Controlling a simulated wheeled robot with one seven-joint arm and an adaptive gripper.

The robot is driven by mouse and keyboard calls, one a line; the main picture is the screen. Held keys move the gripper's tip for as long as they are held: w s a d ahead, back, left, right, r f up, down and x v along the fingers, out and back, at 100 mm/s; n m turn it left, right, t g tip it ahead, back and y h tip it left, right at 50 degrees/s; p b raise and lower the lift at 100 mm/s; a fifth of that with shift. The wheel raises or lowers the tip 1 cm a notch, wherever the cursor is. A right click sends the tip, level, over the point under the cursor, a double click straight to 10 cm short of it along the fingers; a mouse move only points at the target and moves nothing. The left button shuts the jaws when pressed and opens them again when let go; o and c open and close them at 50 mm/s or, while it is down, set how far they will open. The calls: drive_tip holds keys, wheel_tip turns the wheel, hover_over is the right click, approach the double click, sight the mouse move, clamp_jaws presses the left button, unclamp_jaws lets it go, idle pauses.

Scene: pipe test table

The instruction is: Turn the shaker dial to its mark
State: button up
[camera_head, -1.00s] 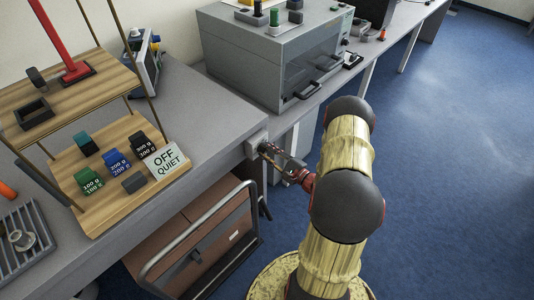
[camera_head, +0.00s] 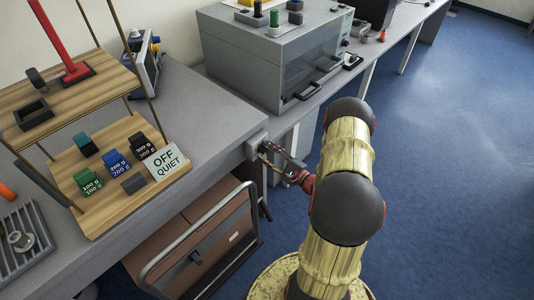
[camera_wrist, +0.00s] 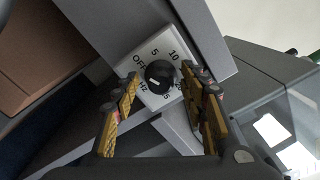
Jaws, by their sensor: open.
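The shaker dial (camera_wrist: 160,75) is a round black knob on a white plate (camera_wrist: 149,52) marked OFF, 5, 10 and Hz, with one more label partly hidden. A short pale line on the knob points to the picture's lower left, between OFF and Hz. In the head view the plate's housing (camera_head: 256,141) sits on the table's front edge; the knob is too small to make out there. My gripper (camera_wrist: 162,77) is open, its two yellow fingers on either side of the knob. I cannot tell whether they touch it. My gripper also shows at the housing in the head view (camera_head: 268,157).
A wooden rack (camera_head: 115,195) holds labelled blocks and a sign (camera_head: 167,161) reading OFF QUIET. A large grey box-shaped machine (camera_head: 250,65) stands behind the dial. A cart (camera_head: 205,235) with a metal handle is below the table. Blue floor is clear at right.

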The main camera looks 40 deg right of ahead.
drive_tip(key=s, duration=1.2)
drive_tip(key=shift+d, duration=0.45)
